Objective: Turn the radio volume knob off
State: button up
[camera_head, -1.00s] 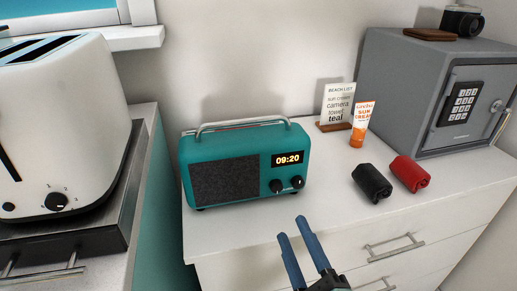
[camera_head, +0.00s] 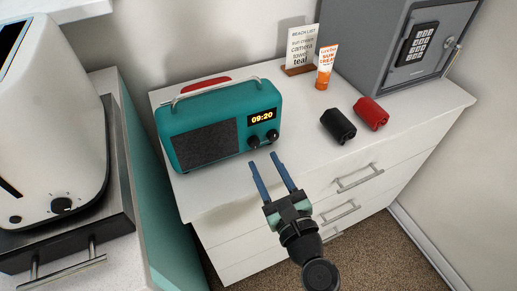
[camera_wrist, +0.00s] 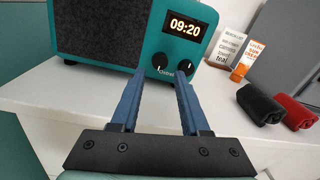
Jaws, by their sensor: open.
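A teal radio (camera_head: 215,106) with a carry handle stands on the white chest top. Its lit display reads 09:20. Two black knobs sit below the display, a left knob (camera_head: 254,141) and a right knob (camera_head: 272,135). My gripper (camera_head: 264,158) is open and empty, just in front of the radio and apart from the knobs in the head view. In the wrist view the blue fingers (camera_wrist: 158,76) point at the radio (camera_wrist: 135,58). The left knob (camera_wrist: 160,61) shows between the fingertips. The right knob (camera_wrist: 188,66) is partly hidden by the right finger.
A black rolled towel (camera_head: 338,126) and a red rolled towel (camera_head: 371,113) lie right of the radio. A sunscreen tube (camera_head: 326,68), a list card (camera_head: 301,48) and a grey safe (camera_head: 385,45) stand behind. A white toaster (camera_head: 55,130) is left.

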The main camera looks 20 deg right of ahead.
aim_at(255, 145)
jog(key=shift+w, duration=2.3)
grip_shut()
